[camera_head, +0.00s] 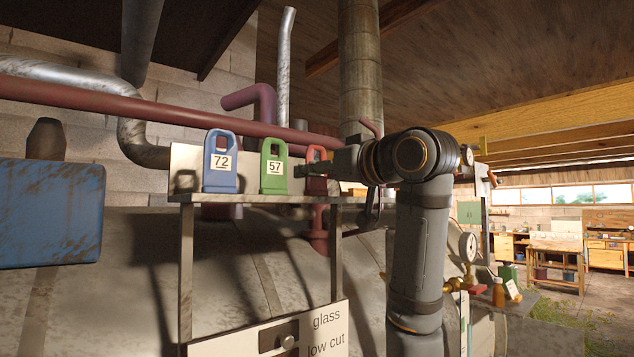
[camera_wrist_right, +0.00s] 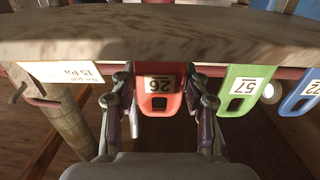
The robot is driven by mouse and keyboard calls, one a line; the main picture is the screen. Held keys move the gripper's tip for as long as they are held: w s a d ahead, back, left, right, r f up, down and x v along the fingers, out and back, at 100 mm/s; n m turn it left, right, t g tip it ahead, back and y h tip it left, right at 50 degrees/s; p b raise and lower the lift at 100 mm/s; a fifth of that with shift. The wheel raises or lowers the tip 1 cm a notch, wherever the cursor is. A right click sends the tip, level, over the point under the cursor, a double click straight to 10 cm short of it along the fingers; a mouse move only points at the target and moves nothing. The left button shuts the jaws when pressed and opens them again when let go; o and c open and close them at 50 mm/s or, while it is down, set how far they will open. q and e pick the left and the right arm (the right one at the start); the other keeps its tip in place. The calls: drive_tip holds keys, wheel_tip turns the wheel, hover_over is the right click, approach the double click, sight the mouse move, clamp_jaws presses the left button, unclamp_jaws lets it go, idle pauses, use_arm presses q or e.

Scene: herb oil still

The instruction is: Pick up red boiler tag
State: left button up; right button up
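The red boiler tag (camera_head: 317,186) stands on a narrow shelf, to the right of a green tag (camera_head: 273,168) and a blue tag (camera_head: 220,163). In the head view it is partly hidden by my right gripper (camera_head: 316,171). In the right wrist view, which appears upside down, the red tag (camera_wrist_right: 159,107) hangs between the two fingers of my right gripper (camera_wrist_right: 164,125). One finger is on each side of it, with small gaps visible. The gripper is open around the tag. The green tag (camera_wrist_right: 243,90) and blue tag (camera_wrist_right: 303,97) are beside it. My left gripper is not in view.
The shelf (camera_head: 262,199) is on thin posts, with a white sign (camera_head: 318,323) below. A red pipe (camera_head: 155,112) runs behind the tags. A blue box (camera_head: 50,213) is at left. A gauge (camera_head: 468,247) stands right of my arm.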

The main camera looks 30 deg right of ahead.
sight(317, 190)
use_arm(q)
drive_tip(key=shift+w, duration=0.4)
use_arm(e)
drive_tip(key=shift+w, duration=0.1)
drive_tip(key=c, duration=0.4)
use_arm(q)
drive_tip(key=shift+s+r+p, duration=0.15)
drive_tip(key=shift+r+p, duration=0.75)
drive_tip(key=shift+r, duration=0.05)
use_arm(e)
wheel_tip(317, 190, up, 18)
use_arm(q)
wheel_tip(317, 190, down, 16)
drive_tip(key=b, duration=1.5)
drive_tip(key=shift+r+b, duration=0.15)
drive_tip(key=shift+b, duration=0.15)
use_arm(e)
wheel_tip(317, 190, down, 17)
drive_tip(key=shift+r, duration=0.1)
use_arm(q)
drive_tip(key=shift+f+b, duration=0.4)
drive_tip(key=shift+b, duration=0.05)
use_arm(e)
drive_tip(key=shift+f, duration=0.55)
